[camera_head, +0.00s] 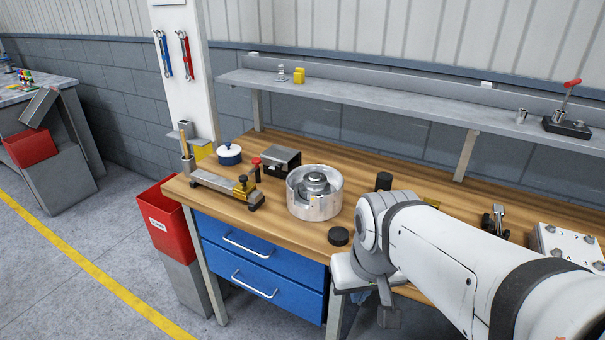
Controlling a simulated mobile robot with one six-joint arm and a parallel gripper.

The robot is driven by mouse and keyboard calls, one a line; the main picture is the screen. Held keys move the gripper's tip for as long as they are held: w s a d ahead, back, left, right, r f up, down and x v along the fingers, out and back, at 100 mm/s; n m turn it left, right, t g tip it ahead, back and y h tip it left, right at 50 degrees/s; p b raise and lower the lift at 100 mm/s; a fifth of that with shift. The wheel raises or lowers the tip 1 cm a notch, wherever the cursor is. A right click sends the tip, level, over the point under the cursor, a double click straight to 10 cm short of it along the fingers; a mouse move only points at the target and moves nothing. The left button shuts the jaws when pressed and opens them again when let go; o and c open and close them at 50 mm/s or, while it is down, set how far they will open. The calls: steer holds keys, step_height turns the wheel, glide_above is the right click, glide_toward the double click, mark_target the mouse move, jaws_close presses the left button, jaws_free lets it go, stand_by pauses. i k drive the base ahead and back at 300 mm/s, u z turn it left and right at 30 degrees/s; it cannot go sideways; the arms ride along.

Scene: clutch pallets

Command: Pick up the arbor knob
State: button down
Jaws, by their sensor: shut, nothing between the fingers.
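No part is labelled as the arbor knob, so I cannot tell for sure which it is. Candidates are a low black round knob (338,236) near the bench's front edge, a black cylinder (384,181) farther back, and a small red-topped piece (256,168) on the left. My gripper (388,316) hangs below my wrist, in front of the bench edge and right of the low black knob, apart from it. It is shut and empty; its fingertips are small and partly unclear. My arm covers part of the bench on the right.
A shelf (385,100) runs behind. A red bin (166,222) stands left of the blue drawers (262,260).

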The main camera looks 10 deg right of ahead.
mark_target(338, 236)
steer(key=u, duration=1.05)
steer(key=k, duration=0.7)
steer(key=z, duration=0.45)
steer(key=i, duration=1)
steer(key=z, duration=0.05)
